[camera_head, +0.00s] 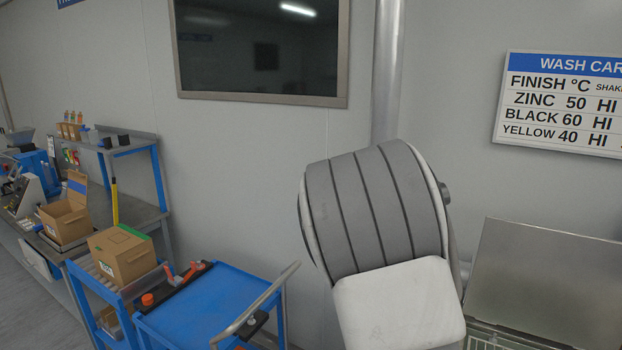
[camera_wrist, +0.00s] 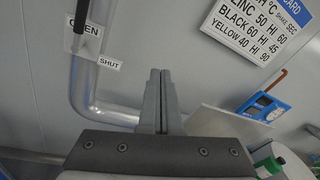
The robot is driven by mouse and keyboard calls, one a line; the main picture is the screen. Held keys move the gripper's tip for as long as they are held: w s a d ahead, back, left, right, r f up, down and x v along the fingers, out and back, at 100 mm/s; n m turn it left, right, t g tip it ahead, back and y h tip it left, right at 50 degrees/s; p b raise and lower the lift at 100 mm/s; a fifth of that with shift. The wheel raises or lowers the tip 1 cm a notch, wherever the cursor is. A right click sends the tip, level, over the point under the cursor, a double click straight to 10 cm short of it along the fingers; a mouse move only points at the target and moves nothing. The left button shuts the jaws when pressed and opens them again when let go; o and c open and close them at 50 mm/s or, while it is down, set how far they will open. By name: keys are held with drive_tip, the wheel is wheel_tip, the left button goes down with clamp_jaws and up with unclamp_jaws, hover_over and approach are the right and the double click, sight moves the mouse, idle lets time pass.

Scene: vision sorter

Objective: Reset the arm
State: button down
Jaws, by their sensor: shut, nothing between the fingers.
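My gripper (camera_wrist: 160,80) shows in the wrist view, with its two grey fingers together and nothing between them. It points toward a grey wall and a metal pipe, and it touches nothing that I can see. In the head view the grey and white part at the centre right looks like a link of my own arm, raised in front of the wall. My gripper is not visible in the head view.
A blue cart (camera_head: 205,305) with a metal handle stands at lower left. A cardboard box (camera_head: 122,256) sits beside it, near a workbench (camera_head: 140,213). A vertical pipe (camera_head: 386,75), a wash card sign (camera_head: 560,103) and a metal lid (camera_head: 545,275) are around my arm.

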drive_tip(key=s+d+f+m+g+y, duration=0.1)
drive_tip(key=s+f+m+g+y, duration=0.15)
drive_tip(key=s+m, duration=0.75)
drive_tip(key=s+d+f+m+g+y, duration=0.15)
drive_tip(key=s+m+g, duration=0.25)
drive_tip(key=s+m, duration=0.55)
drive_tip(key=s+a+f+m+y, duration=0.1)
drive_tip(key=s+a+m+y, duration=0.2)
drive_tip(key=s+a+m, duration=0.3)
drive_tip(key=s+a+f+m+y, duration=0.2)
drive_tip(key=s+a+m+y, duration=0.2)
drive_tip(key=s+a, duration=0.7)
drive_tip(key=s+m, duration=0.2)
drive_tip(key=s, duration=0.3)
drive_tip(key=shift+a+f+g+y, duration=0.25)
drive_tip(key=shift+f+g+y, duration=0.05)
drive_tip(key=shift+g, duration=0.05)
drive_tip(key=shift+d+m, duration=0.2)
drive_tip(key=shift+m, duration=0.05)
